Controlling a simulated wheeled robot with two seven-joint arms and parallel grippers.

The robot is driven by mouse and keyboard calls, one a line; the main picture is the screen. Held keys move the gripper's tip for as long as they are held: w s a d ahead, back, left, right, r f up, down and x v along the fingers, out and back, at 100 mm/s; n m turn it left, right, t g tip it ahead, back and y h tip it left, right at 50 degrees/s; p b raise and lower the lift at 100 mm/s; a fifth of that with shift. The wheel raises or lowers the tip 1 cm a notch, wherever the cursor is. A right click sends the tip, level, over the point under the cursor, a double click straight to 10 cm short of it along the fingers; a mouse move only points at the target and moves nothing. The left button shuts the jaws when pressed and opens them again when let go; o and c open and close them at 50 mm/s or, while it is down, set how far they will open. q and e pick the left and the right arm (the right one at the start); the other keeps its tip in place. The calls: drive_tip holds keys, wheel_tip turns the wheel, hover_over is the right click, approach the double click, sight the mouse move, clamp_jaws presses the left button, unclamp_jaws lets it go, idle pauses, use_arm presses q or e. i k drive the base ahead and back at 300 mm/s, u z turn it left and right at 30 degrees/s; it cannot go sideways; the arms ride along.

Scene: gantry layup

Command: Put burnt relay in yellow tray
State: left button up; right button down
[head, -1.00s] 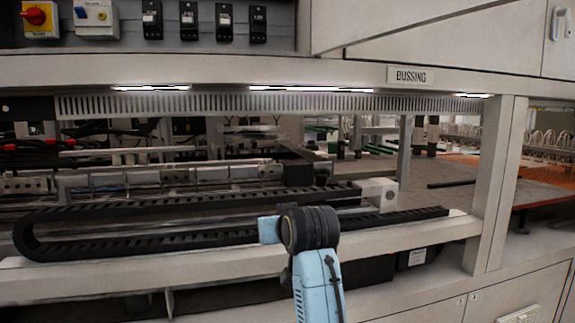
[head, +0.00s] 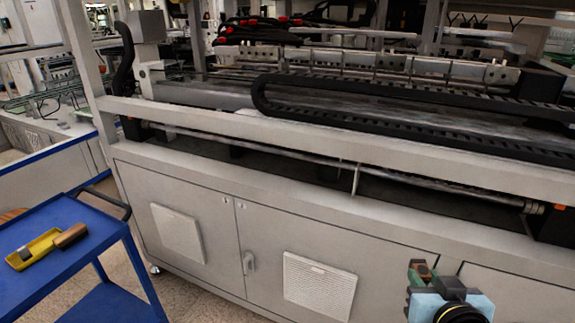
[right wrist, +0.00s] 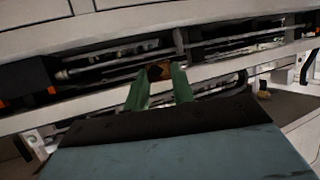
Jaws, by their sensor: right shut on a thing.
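The yellow tray (head: 17,261) lies on the top of a blue cart at the far left of the head view. My right gripper (head: 421,272) is at the lower right, in front of the machine's cabinet and far from the tray. Its green fingers are shut on a small brownish-orange thing, likely the burnt relay (right wrist: 158,71), seen between the fingertips in the right wrist view. The fingers hide part of it. My left gripper is not in view.
A brown-handled brush-like thing (head: 70,236) lies at the tray. The grey machine's beam (head: 300,140) and cabinet doors (head: 190,190) fill the middle. Floor shows between cart and cabinet.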

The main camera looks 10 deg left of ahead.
sight(39, 249)
drive_tip(key=u, duration=0.85)
drive_tip(key=i, duration=1.3)
drive_tip(key=u, duration=1.4)
drive_tip(key=i, duration=0.9)
drive_tip(key=u, duration=0.5)
